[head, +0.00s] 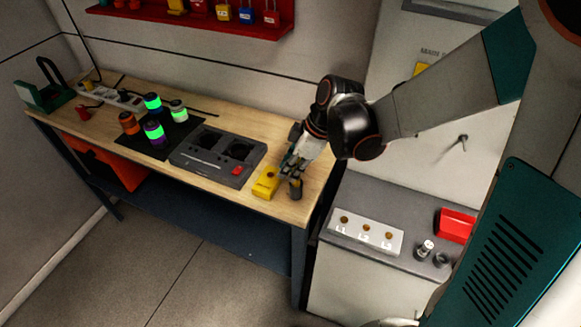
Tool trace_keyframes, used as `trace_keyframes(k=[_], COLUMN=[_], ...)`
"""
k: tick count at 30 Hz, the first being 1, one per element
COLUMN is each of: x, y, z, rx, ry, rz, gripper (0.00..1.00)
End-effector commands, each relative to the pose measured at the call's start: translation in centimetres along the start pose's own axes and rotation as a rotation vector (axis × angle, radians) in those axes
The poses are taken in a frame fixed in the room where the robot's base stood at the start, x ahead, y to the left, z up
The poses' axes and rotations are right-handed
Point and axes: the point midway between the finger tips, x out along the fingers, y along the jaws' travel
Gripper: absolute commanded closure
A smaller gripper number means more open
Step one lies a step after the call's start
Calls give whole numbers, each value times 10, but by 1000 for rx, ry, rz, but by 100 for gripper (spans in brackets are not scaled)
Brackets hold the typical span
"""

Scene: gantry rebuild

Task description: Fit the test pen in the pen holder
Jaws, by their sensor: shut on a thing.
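My gripper (291,167) points down over the right end of the wooden workbench, just above a small dark cylinder with a brownish band (295,188). The cylinder stands upright at the bench's right edge and looks like the pen holder. My gripper is shut on a thin thing, probably the test pen. The fingers hide most of it, so its shape and tilt are unclear. I cannot tell whether it is inside the cylinder or only above it. A yellow box (266,183) sits just left of the cylinder, close to my fingers.
A grey two-well unit with a red button (218,156) lies left of the yellow box. Several banded cylinders stand on a black mat (186,133). Right of the bench, a grey cabinet carries an L1-L2-L3 terminal block (366,234) and a red box (455,225).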

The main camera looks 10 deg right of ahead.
Motion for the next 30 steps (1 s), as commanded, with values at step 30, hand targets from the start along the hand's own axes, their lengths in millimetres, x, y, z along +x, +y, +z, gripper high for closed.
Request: trace_keyframes(k=[30], x=[12], y=[0], z=[5], rx=[0], ry=[0], rz=[0], gripper=[100])
